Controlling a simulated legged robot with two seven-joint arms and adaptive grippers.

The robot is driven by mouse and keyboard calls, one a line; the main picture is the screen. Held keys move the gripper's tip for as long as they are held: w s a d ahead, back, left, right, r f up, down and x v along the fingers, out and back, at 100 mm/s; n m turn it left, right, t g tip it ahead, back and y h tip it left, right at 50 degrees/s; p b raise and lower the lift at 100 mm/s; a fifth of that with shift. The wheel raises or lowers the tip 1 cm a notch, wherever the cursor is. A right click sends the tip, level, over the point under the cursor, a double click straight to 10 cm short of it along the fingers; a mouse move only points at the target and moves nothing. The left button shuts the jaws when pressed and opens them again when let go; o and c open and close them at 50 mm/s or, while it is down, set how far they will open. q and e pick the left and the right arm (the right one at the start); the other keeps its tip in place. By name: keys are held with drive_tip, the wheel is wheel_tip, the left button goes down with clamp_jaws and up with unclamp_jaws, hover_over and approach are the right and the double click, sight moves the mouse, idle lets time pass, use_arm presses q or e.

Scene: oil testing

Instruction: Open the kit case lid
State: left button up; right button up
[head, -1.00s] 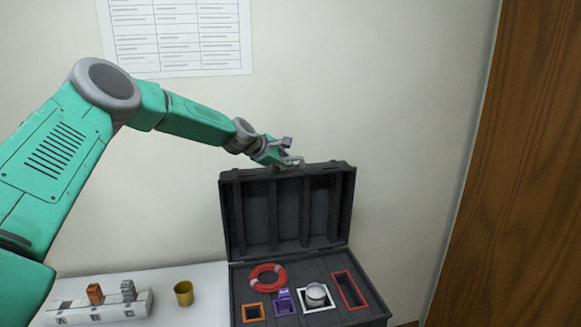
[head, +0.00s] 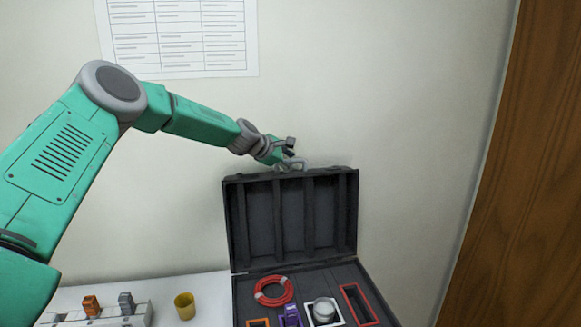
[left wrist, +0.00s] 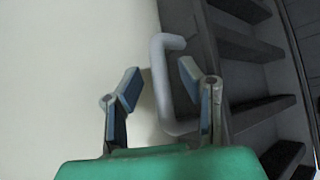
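The black kit case stands on the table with its lid (head: 292,215) raised upright and its ribbed inside facing me. A grey handle (head: 291,165) is on the lid's top edge. My left gripper (head: 289,151) is at that handle, just above the lid's top edge. In the left wrist view my left gripper (left wrist: 158,88) has its two fingers spread apart. The handle (left wrist: 163,60) runs between them, nearer the right finger, and does not look clamped. Whether the right finger touches it I cannot tell. My right gripper is not in view.
The case base holds a red ring (head: 273,291), a purple item (head: 291,316), a white round item (head: 324,311) and coloured frames. A yellow cup (head: 185,306) and a white rack (head: 140,315) stand to the left. The wall is close behind; a wooden panel (head: 520,190) is at right.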

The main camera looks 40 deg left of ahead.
use_arm(q)
drive_tip(key=shift+s+d+f, duration=0.15)
drive_tip(key=shift+s+d, duration=0.15)
drive_tip(key=shift+s, duration=0.15)
drive_tip(key=v, duration=1.1)
drive_tip(key=shift+s+r, duration=0.2)
drive_tip(key=shift+r, duration=0.05)
drive_tip(key=shift+a, duration=0.15)
drive_tip(key=shift+a+f, duration=0.1)
drive_tip(key=shift+a, duration=0.05)
